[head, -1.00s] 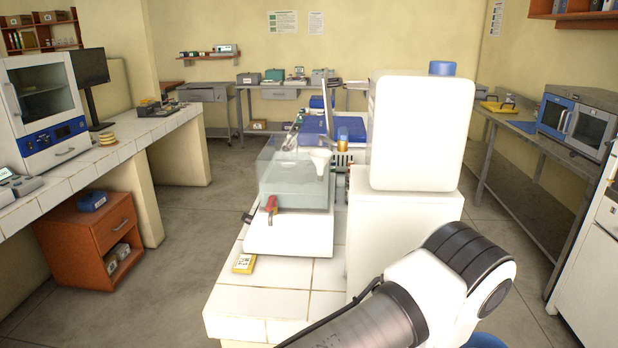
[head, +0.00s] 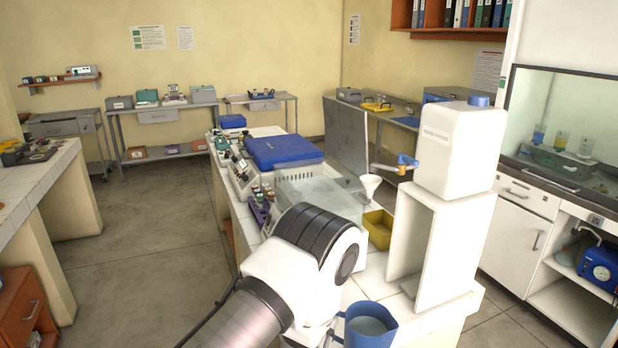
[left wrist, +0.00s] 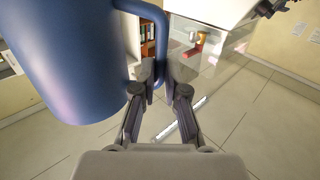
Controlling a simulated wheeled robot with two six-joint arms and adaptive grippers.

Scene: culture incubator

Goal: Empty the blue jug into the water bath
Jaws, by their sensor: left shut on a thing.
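The blue jug (head: 372,330) is at the bottom of the head view, roughly upright, with a pale surface showing inside its open rim. It fills the upper left of the left wrist view (left wrist: 75,60). My left gripper (left wrist: 160,82) is shut on the jug's handle (left wrist: 158,30). In the head view my arm hides most of that gripper. The water bath (head: 318,192), a clear-walled tank on the bench, stands beyond my arm, which covers its near part. The jug is apart from the bath, on its near side. My right gripper is in neither current view.
A white container (head: 455,150) with a blue tap stands on a white stand (head: 450,240) to the right of the bath. A white funnel (head: 370,183) and yellow bin (head: 378,230) are beside the bath. A blue-lidded device (head: 283,151) is behind it. Floor is open at left.

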